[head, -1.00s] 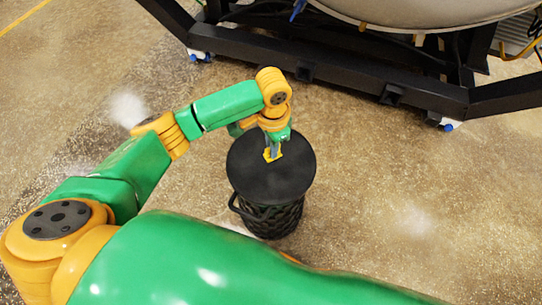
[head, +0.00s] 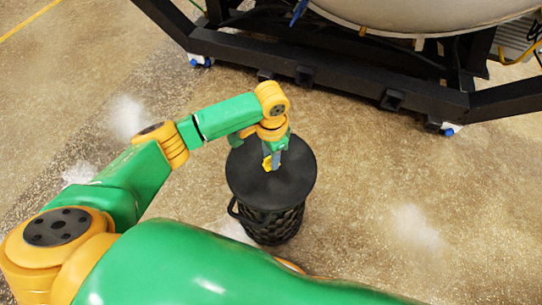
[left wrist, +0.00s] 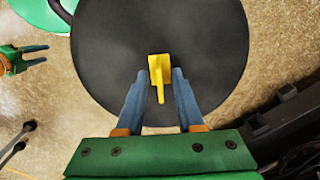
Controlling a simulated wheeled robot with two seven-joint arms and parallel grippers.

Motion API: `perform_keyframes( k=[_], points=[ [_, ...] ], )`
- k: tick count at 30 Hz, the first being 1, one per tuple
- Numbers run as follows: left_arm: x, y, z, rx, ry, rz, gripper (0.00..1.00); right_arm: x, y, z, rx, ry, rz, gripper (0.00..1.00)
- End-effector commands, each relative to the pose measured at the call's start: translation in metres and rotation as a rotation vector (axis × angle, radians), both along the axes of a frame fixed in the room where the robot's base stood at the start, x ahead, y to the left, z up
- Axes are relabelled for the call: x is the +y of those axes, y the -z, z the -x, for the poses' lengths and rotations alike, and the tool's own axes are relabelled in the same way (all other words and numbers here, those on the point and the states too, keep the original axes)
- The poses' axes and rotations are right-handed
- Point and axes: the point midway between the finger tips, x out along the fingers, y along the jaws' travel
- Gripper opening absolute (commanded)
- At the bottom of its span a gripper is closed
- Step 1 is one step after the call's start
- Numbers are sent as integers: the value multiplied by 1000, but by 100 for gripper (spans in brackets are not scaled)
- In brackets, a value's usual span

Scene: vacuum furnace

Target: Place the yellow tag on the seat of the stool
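The yellow tag (left wrist: 159,70) is a small plate with a stem, over the middle of the round black seat of the stool (left wrist: 105,60). It appears to rest on the seat. In the head view the tag (head: 267,163) is partly hidden by my left gripper (head: 273,154), and the stool (head: 288,187) stands upright with a dark lattice side. In the left wrist view the blue fingers of my left gripper (left wrist: 160,76) stand either side of the tag, with a gap on each side. My right gripper (left wrist: 47,53) shows at the left of that view, fingers apart and empty.
The furnace's black frame (head: 330,72) crosses the back on casters, with the pale vessel (head: 420,15) above it. The floor (head: 430,190) right of the stool is clear.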

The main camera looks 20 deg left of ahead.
Motion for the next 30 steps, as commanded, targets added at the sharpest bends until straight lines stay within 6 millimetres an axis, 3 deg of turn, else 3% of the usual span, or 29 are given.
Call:
perform_keyframes(
  k=[6, 12, 16, 30],
  points=[
    [-1, -66, -1, -4, 1, 2, 36, 11, -26, 7, 16, -9, -16, 50],
    [-1, -106, -1, -2, 1, 1, 36, 16, -35, 23, 48, -15, -23, 50],
    [-1, -114, -1, 1, 0, 1, 36, 20, -36, 27, 58, -17, -29, 50],
    [0, -114, 0, 1, 0, 0, 36, 23, -35, 23, 49, -18, -33, 50]
  ],
)
